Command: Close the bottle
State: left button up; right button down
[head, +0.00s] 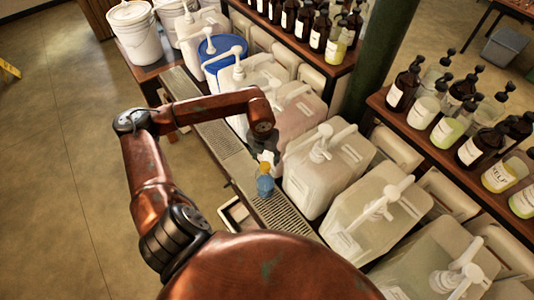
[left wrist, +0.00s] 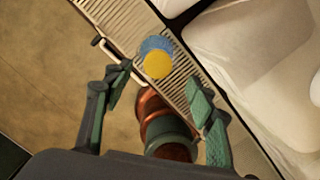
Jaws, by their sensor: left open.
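A small blue bottle (head: 265,186) with a yellow part at its top stands on the metal drain grate, in front of the white jugs. In the left wrist view its yellow top (left wrist: 157,65) shows as a disc with the blue body (left wrist: 156,44) behind it. My left gripper (head: 263,152) is just above the bottle in the head view. In the left wrist view its fingers (left wrist: 160,92) are spread wide, with the bottle beyond the gap between them. A small white patch by the bottle's top is too small to make out. My right gripper is not in view.
The slotted grate (head: 222,140) runs along the front of a row of large pump jugs (head: 325,165). A blue-lidded bucket (head: 220,50) and white buckets (head: 135,32) stand farther back. Shelves behind hold several pump bottles (head: 405,85). The floor (head: 60,130) at left is clear.

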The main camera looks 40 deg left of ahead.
aim_at(265, 165)
pick_arm(q)
jog(key=f, duration=0.3)
jog(key=shift+a+f+p, duration=0.25)
jog(key=shift+f+p, duration=0.15)
jog(key=shift+w+f, duration=0.15)
jog(key=shift+f, duration=0.65)
jog(key=c, duration=1.1)
jog(key=shift+c, duration=0.4)
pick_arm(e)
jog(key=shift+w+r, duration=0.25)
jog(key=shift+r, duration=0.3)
